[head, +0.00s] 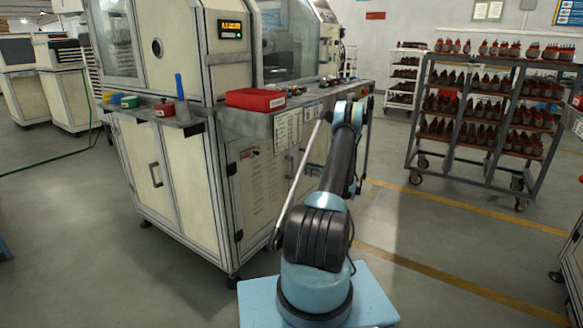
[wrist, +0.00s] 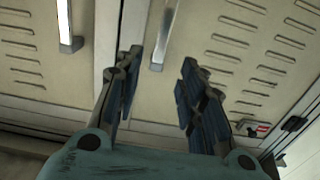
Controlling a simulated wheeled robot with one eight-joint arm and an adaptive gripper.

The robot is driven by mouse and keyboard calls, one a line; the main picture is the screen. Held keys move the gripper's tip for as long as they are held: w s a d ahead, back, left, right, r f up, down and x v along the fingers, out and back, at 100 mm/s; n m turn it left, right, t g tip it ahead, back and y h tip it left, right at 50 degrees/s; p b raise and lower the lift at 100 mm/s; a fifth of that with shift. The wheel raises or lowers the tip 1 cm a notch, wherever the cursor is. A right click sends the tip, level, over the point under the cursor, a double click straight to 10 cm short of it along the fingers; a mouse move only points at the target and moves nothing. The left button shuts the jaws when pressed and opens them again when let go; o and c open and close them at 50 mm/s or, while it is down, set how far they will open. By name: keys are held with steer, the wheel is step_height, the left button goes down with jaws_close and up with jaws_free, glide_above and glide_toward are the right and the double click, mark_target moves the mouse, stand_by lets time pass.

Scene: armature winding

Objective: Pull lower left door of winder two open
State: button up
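The winder (head: 200,130) is a cream cabinet with a louvered left lower door (head: 262,185) on the side facing my arm. The wrist view looks upside down, so this door (wrist: 240,50) is on its right. Its metal handle (wrist: 163,35) hangs into the picture from the top, with its end between my fingertips in the picture. I cannot tell the depth gap. My gripper (wrist: 160,62) is open and empty, fingers spread. The neighbouring door (wrist: 30,60) with its own handle (wrist: 68,25) is on the left. The door looks closed. In the head view my arm hides the gripper.
A red tray (head: 256,99) and small bins sit on the winder's ledge. A red latch tag (wrist: 255,126) is near the door's corner. A wheeled rack (head: 480,120) of armatures stands at right. The floor (head: 430,215) between rack and arm is clear.

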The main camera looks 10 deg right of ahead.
glide_above(292, 176)
steer(key=shift+w, duration=0.4)
